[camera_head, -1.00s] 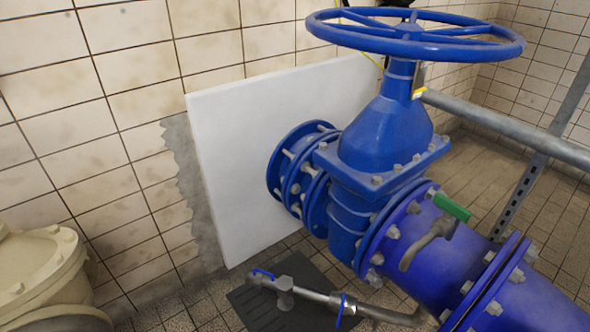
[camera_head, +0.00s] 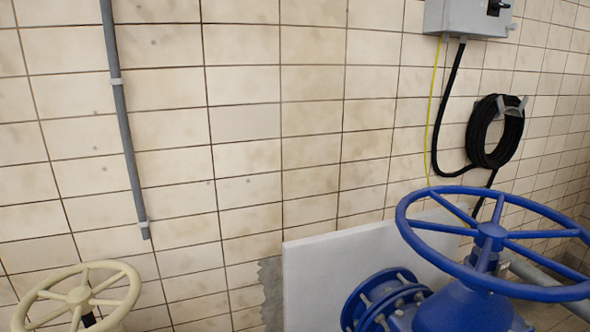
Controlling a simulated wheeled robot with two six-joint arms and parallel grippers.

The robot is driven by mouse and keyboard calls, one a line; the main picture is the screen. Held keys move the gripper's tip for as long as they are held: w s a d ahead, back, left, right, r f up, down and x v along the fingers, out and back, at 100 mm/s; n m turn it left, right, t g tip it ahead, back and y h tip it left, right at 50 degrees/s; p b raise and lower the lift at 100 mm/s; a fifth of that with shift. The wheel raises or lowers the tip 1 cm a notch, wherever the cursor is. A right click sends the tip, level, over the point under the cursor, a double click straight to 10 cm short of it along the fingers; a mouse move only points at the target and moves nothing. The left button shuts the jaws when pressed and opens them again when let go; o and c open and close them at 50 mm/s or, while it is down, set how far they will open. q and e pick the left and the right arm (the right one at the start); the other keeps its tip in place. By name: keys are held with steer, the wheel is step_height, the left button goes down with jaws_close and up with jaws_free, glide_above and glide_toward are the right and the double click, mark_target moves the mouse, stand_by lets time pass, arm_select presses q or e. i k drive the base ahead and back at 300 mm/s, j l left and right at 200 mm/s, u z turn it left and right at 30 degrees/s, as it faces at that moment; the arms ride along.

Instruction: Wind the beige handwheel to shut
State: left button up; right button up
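The beige handwheel (camera_head: 80,295) shows at the lower left of the head view, a spoked ring lying roughly flat on a dark stem. Its lower edge is cut off by the bottom of the picture. Its valve body is almost wholly out of the picture. Neither of my grippers is in view, and nothing touches the visible part of the wheel.
A large blue handwheel (camera_head: 490,236) on a blue valve (camera_head: 465,310) stands at the lower right, before a white panel (camera_head: 315,275). A grey conduit (camera_head: 122,120) runs down the tiled wall. A grey box (camera_head: 470,18) and a coiled black cable (camera_head: 493,135) hang upper right.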

mark_target(80, 301)
steer(key=u, duration=1.35)
